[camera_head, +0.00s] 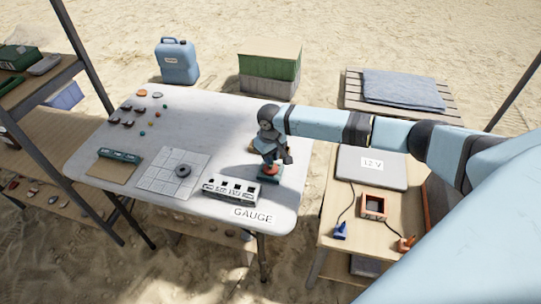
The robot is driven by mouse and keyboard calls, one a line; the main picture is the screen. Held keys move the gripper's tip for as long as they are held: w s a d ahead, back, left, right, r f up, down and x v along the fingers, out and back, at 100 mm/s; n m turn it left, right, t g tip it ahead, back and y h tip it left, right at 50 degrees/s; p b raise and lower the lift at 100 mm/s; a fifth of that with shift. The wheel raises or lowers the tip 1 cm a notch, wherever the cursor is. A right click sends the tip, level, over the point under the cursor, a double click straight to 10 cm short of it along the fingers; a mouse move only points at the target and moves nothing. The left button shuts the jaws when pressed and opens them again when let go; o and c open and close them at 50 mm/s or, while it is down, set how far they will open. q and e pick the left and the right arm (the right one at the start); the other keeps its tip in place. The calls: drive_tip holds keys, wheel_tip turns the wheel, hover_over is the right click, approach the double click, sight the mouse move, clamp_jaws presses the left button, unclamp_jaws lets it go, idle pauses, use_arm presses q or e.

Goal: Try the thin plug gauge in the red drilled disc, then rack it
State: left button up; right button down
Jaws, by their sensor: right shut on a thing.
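The red drilled disc (271,170) lies on a small green block (268,178) near the right side of the white table. My right gripper (271,159) points down directly above the disc, shut on what appears to be the thin plug gauge. The gauge is mostly hidden by the gripper, and I cannot tell whether its tip is in the disc's hole. The light grey rack (230,189), with dark openings, stands just left of the green block. A "GAUGE" label (253,216) lies in front of it. My left gripper is not in view.
A white grid tile (160,181) with a dark ring (183,171) lies left of the rack. A green-edged board (110,171) and several small pieces lie farther left. A side table at right holds a "12 V" case (371,165). The table's back middle is clear.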

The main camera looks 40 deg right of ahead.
drive_tip(key=shift+f, duration=0.65)
idle(0.9)
drive_tip(key=shift+r, duration=0.1)
idle(1.0)
drive_tip(key=shift+r+p, duration=2.45)
drive_tip(key=shift+p, duration=0.55)
